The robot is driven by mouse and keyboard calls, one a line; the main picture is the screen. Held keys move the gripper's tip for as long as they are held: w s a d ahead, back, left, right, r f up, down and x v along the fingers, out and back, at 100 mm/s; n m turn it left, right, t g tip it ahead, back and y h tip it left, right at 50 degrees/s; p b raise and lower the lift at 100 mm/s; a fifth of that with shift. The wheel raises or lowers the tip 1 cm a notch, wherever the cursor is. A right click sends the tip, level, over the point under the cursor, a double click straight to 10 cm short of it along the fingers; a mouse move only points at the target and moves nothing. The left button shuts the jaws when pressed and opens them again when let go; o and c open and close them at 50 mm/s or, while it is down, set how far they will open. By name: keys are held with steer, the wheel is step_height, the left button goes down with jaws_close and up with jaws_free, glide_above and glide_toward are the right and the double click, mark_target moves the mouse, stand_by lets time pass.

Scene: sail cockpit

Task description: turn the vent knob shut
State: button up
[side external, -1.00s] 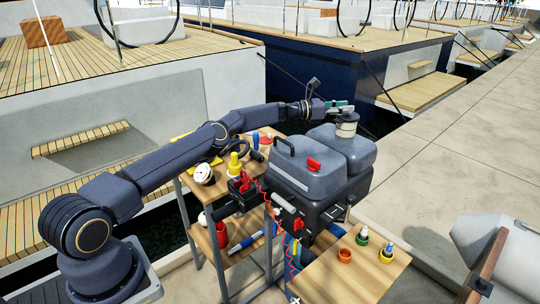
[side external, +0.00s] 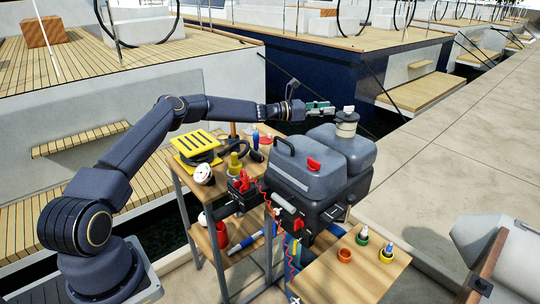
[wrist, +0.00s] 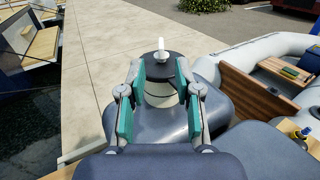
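The vent knob is a small white piece (side external: 348,109) on top of a round cap (side external: 346,128) on the grey rear container (side external: 345,146). In the wrist view the white knob (wrist: 161,55) stands on a dark disc, centred just beyond my fingertips. My gripper (side external: 328,107) is left of the knob at about its height, with a small gap. In the wrist view my gripper (wrist: 161,68) is open, its two teal-padded fingers wide apart with nothing held between them. The knob's exact turn angle is hard to tell.
A grey case with a red latch (side external: 313,164) stands in front of the container. A wooden bench (side external: 225,182) holds tools at the left, and a small shelf (side external: 345,280) holds pots at the right. The air around the knob is clear.

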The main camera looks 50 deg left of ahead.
steer(key=v, duration=0.5)
steer(key=shift+s+a, duration=0.1)
steer(key=shift+s, duration=0.05)
